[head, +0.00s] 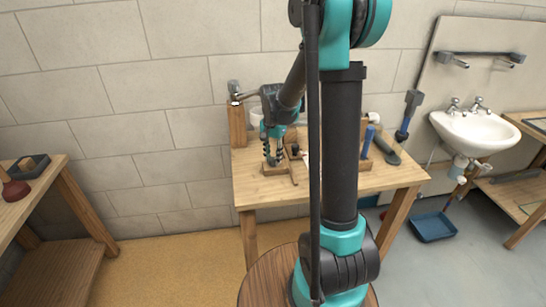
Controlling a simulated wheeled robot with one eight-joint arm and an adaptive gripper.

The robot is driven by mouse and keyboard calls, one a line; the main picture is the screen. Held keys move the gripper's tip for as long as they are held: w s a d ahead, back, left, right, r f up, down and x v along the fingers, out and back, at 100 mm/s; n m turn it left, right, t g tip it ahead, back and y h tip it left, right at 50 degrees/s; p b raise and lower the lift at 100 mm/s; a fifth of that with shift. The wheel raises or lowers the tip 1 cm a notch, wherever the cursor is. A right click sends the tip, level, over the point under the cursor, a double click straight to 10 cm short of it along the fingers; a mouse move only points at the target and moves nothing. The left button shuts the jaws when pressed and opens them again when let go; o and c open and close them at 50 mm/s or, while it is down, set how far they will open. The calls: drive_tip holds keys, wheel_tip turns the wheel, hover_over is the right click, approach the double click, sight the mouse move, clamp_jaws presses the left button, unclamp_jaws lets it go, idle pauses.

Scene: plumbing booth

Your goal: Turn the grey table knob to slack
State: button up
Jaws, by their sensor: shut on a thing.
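My gripper (273,160) points down over the left part of the wooden table (340,185), low above a small wooden block (275,170). Its fingers are closed in on something small, which I take to be the grey table knob. The fingers hide the knob, so its turn position cannot be read. A small dark piece on a wooden part (296,151) stands just right of the fingers.
A wooden post (237,127) with a metal tap (235,93) rises at the table's back left. A sink (475,130) hangs farther right. My arm hides the table's middle.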

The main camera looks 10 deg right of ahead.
drive_tip(key=shift+n, duration=0.4)
drive_tip(key=n, duration=0.3)
drive_tip(key=shift+n, duration=0.3)
drive_tip(key=n, duration=0.4)
drive_tip(key=shift+n, duration=0.3)
drive_tip(key=n, duration=0.4)
drive_tip(key=shift+n, duration=2.4)
drive_tip(key=o, duration=1.2)
drive_tip(key=shift+c, duration=0.2)
